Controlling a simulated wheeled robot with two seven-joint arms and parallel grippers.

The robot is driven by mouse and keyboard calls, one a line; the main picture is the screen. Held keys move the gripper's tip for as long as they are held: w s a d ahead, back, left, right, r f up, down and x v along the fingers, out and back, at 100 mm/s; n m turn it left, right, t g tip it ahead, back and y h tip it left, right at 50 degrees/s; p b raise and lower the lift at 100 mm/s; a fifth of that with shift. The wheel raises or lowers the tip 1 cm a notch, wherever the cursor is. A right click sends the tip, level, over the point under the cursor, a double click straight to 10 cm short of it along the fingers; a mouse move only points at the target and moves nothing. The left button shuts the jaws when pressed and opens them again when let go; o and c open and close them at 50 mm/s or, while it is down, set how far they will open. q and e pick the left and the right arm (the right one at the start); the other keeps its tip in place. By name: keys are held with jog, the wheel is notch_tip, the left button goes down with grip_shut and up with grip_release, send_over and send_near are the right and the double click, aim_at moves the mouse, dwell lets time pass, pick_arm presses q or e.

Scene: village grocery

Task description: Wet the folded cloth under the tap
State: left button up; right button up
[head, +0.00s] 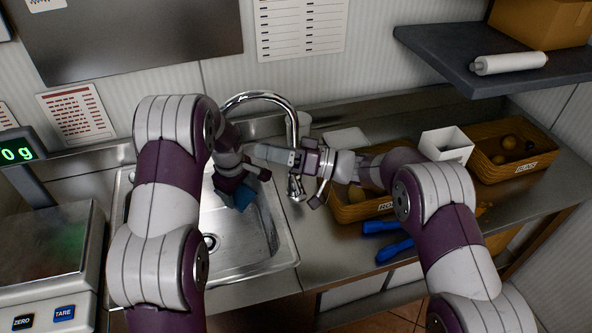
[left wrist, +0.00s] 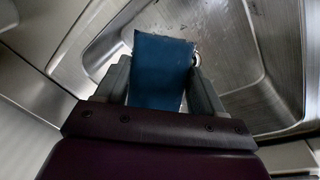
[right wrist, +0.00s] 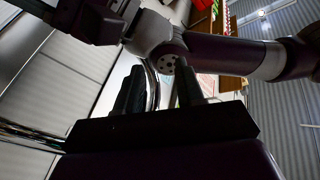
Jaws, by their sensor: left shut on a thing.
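The folded blue cloth (head: 243,195) is held by my left gripper (head: 243,180) over the sink basin (head: 262,245). In the left wrist view the cloth (left wrist: 160,70) stands between both fingers, with the basin behind it. The chrome tap (head: 258,96) arches over the basin from the right; no water stream can be made out. My right gripper (head: 278,156) reaches leftward at the tap's upright, above and beside my left gripper. In the right wrist view its fingers (right wrist: 160,90) are apart, with a chrome pipe showing in the gap; I cannot tell whether they touch it.
Wicker baskets (head: 515,150) and a white box (head: 446,145) stand farther right. A scale (head: 45,245) is at left. A dark shelf (head: 440,60) with a roll (head: 508,63) hangs at upper right.

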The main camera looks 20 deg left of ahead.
notch_tip(320, 180, down, 4)
jog(key=w+d+m+t, duration=0.15)
jog(key=m+t, duration=0.35)
jog(key=t, duration=0.5)
jog(key=t+h, duration=0.8)
jog(key=h, duration=0.5)
send_near(294, 180)
jog(key=shift+m+t, duration=0.3)
jog(key=x, duration=1.2)
jog(key=shift+w+f, duration=0.15)
jog(key=shift+f, duration=0.05)
jog(key=shift+c, duration=0.4)
